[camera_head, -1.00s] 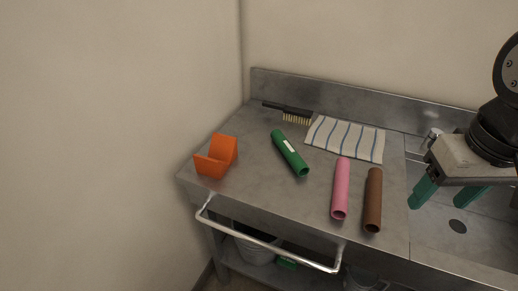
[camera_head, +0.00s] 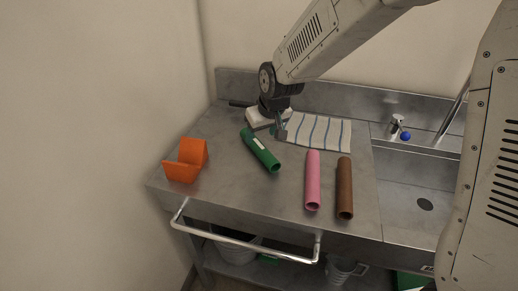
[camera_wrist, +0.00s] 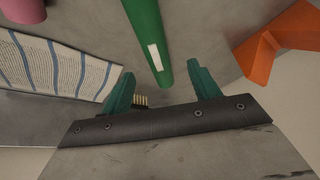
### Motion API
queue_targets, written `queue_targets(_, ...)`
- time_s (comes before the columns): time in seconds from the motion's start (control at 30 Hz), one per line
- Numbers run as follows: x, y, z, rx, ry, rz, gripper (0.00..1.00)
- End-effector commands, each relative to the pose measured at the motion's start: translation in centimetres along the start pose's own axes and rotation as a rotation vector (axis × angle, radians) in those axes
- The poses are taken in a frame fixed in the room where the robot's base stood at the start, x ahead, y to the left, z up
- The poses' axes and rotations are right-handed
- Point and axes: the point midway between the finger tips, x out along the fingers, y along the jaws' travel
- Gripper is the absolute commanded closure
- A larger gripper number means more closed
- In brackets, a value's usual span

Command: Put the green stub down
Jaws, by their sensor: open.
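The green stub (camera_head: 261,150) is a green tube with a white label. It lies on the metal worktop (camera_head: 223,190), left of the pink tube. In the wrist view the green stub (camera_wrist: 148,35) reaches from the top edge toward the space between my two green fingers. In the head view my gripper (camera_head: 276,130) is low over the back of the worktop, close to the far end of the stub. I cannot tell whether a finger touches the stub.
A pink tube (camera_head: 313,182) and a brown tube (camera_head: 345,190) lie to the right. An orange V-shaped holder (camera_head: 186,162) stands at the left. A striped cloth (camera_head: 322,133) lies at the back, beside a mostly hidden brush (camera_wrist: 141,101). A sink (camera_head: 405,195) is at the right.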

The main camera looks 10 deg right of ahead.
Motion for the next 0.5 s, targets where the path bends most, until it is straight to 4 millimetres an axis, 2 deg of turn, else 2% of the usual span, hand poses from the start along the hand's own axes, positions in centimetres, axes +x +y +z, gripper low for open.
queue_targets(0.5, 6.7, 0.6, 0.4, 0.001, -0.004, 0.000, 0.39)
